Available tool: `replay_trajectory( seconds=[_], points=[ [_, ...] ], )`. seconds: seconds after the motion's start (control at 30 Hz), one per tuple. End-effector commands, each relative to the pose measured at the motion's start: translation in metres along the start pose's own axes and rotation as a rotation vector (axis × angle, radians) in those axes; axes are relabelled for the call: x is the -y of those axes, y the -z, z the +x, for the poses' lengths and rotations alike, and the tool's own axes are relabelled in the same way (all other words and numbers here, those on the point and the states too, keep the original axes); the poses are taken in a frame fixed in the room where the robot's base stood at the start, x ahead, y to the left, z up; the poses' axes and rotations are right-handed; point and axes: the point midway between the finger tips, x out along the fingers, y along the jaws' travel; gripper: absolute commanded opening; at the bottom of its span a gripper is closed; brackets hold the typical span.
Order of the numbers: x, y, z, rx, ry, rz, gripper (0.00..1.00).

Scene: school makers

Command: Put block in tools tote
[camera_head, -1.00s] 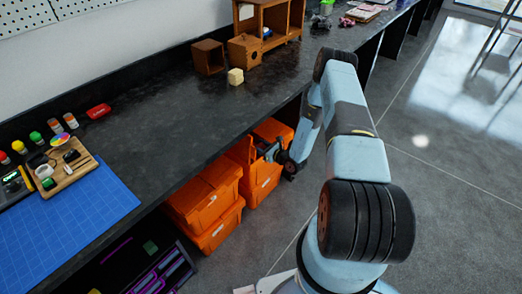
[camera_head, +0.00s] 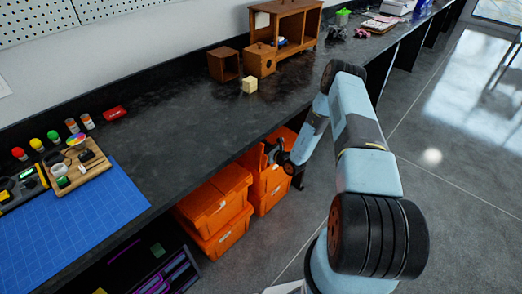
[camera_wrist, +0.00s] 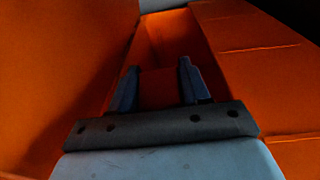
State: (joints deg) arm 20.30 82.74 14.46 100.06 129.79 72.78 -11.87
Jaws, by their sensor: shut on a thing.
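A small cream block (camera_head: 249,86) sits on the dark counter, in front of the wooden boxes. Orange totes are under the counter: a left stack (camera_head: 216,203) and a right stack (camera_head: 268,187). I cannot read which is the tools tote. My gripper (camera_head: 272,152) is low beside the counter's front edge, at the top of the right stack. In the wrist view my gripper (camera_wrist: 158,82) is shut on an orange-red piece (camera_wrist: 160,90) between its fingers. Orange tote walls surround it. I cannot tell whether the piece is part of a tote. The cream block is not in my gripper.
The counter edge overhangs the totes close to my arm. Wooden boxes (camera_head: 260,60) stand behind the cream block. A blue mat (camera_head: 85,215), a wooden board and small bottles lie at the left. A dark case (camera_head: 165,270) is low at the front. The floor at right is clear.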

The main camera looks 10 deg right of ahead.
Motion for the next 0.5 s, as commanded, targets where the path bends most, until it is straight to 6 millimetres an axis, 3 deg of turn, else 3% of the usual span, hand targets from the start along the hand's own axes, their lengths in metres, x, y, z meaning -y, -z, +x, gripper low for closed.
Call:
replay_trajectory(
  seconds=[0.27, 0.3, 0.5],
  points=[
    [-0.0002, -0.0002, 0.0009, 0.000, 0.000, 0.000, 0.17],
    [-0.0002, -0.0002, 0.0009, 0.000, 0.000, 0.000, 0.49],
    [-0.0002, -0.0002, 0.0009, 0.000, 0.000, 0.000, 0.68]
  ],
)
